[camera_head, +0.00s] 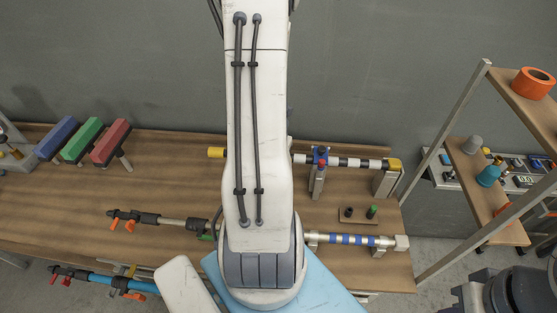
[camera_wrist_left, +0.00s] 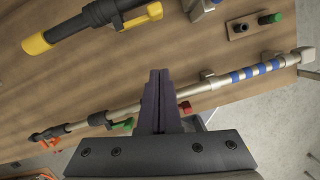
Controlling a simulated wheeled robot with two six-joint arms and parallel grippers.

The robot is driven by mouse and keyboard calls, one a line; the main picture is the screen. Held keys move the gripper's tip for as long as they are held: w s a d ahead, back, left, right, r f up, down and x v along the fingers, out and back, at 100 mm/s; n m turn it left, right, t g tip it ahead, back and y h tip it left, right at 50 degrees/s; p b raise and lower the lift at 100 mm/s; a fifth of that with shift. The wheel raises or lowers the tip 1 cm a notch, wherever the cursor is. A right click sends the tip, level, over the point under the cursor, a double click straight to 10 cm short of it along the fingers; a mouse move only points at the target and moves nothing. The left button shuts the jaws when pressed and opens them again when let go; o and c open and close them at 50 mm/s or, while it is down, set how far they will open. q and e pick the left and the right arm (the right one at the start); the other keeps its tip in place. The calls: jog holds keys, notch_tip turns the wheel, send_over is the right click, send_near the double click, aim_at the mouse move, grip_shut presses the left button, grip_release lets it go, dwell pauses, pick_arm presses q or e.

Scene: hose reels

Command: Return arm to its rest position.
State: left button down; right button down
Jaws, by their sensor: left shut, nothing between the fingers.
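A white arm link of mine (camera_head: 258,130) with two dark cables fills the middle of the head view, over the wooden bench, and hides part of what lies behind it. My left gripper (camera_wrist_left: 158,98) shows in the left wrist view, its dark fingers shut together with nothing between them. It is over the bench, in front of a long silver pole with blue bands (camera_wrist_left: 205,88); I cannot tell how far above. The gripper's fingers are hidden in the head view. My right gripper is in neither view.
The bench (camera_head: 60,215) holds blue (camera_head: 56,137), green (camera_head: 82,140) and red (camera_head: 111,143) blocks on pegs at left. A black-and-white banded pole (camera_head: 345,162) lies on stands at right. A shelf rack (camera_head: 440,190) stands further right. A yellow-tipped black tool (camera_wrist_left: 90,22) lies beyond the gripper.

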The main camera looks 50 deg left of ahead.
pick_arm(q)
jog(key=shift+s+d+r, duration=0.1)
jog(key=shift+d+r, duration=0.05)
jog(key=shift+r, duration=0.5)
